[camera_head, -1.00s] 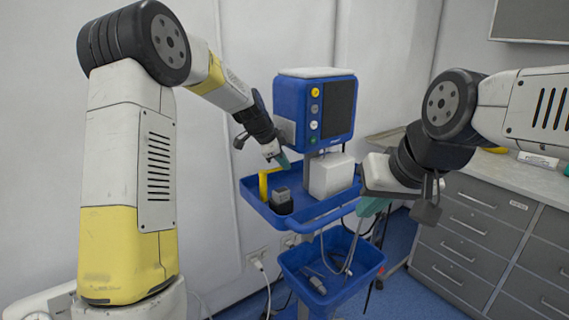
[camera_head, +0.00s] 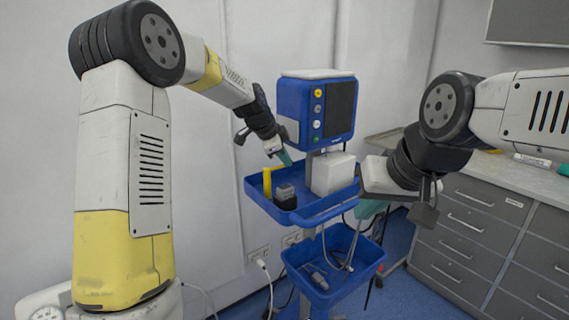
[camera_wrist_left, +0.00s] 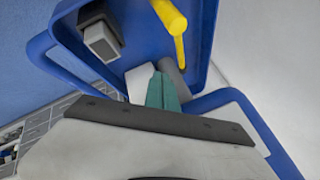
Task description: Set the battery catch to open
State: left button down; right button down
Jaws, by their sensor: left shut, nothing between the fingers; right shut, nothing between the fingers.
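The blue monitor (camera_head: 290,107) with a dark screen and a column of coloured buttons stands on the cart. I cannot make out a battery catch in either view. My left gripper (camera_head: 285,158) is shut and empty, its teal fingertips just below the monitor's lower left side and above the tray. In the left wrist view the same shut fingertips (camera_wrist_left: 162,90) point toward the tray, between a white block and a grey post. My right gripper (camera_head: 372,208) is shut and empty at the cart's right, partly hidden by its own wrist.
The blue tray (camera_head: 318,213) holds a yellow cylinder (camera_head: 267,182), a black-and-grey block (camera_head: 285,197) and a white box (camera_head: 333,175). A blue bin (camera_head: 335,293) hangs below. Grey drawers (camera_head: 480,230) stand at right. The wall is behind, with cables low down.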

pick_arm(q)
jog(key=s+a+r+n+y, duration=0.1)
jog(key=s+a+r+n, duration=0.5)
jog(key=s+r, duration=0.65)
jog(key=s+a+f+n, duration=0.2)
jog(key=s+n, duration=0.1)
jog(key=s, duration=0.5)
jog(key=s+a+f+n+y, duration=0.1)
jog(key=s+a+f+n, duration=0.1)
jog(key=s, duration=0.6)
jog(key=s+a+f+n+t, duration=0.1)
jog(key=s+a+n, duration=0.3)
jog(key=s, duration=0.4)
jog(key=shift+s+f+n, duration=0.15)
jog(key=shift+f+n, duration=0.3)
jog(key=shift+n, duration=0.45)
